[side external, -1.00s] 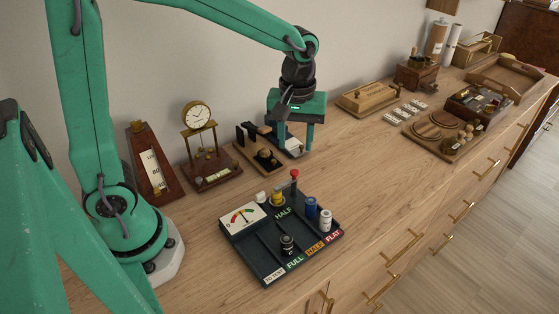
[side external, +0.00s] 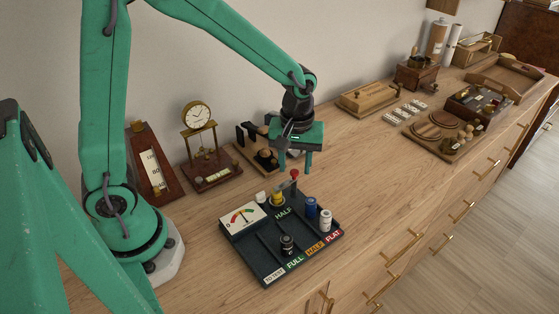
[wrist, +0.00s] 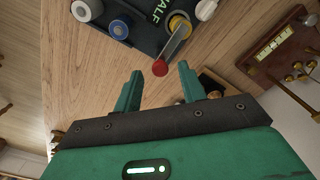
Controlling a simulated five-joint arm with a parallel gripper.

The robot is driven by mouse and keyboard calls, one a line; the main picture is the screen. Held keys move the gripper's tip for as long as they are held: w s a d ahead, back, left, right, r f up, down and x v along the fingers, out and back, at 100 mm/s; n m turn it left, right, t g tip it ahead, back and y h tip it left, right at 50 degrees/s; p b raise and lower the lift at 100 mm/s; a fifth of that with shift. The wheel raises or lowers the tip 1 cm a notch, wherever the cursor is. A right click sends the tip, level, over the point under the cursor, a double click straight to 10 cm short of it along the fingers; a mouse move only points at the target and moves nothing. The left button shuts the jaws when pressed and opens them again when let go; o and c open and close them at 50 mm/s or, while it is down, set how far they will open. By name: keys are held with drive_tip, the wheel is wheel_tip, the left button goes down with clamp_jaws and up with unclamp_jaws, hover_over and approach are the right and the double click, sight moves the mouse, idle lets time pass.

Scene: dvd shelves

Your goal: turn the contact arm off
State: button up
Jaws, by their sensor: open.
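The contact arm (wrist: 176,42) is a flat metal bar with a red knob (wrist: 160,68) at its free end. It runs from a yellow round post (wrist: 180,23) on the dark tester tray (side external: 262,254). In the side view the red knob (side external: 294,173) stands at the tray's back edge. My gripper (side external: 295,168) is open, low over the table just behind the tray. In the wrist view the knob lies between and just ahead of the open fingertips (wrist: 160,73), apart from both. Nothing is held.
The tray also holds a gauge (side external: 243,216), a blue cell (side external: 310,207), a white cell (side external: 326,220) and a dark cell (side external: 287,243). A clock (side external: 197,116) and a wooden stand (side external: 257,151) are behind. Bare table lies to the tray's right.

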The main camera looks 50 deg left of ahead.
drive_tip(key=shift+f, duration=0.45)
clamp_jaws()
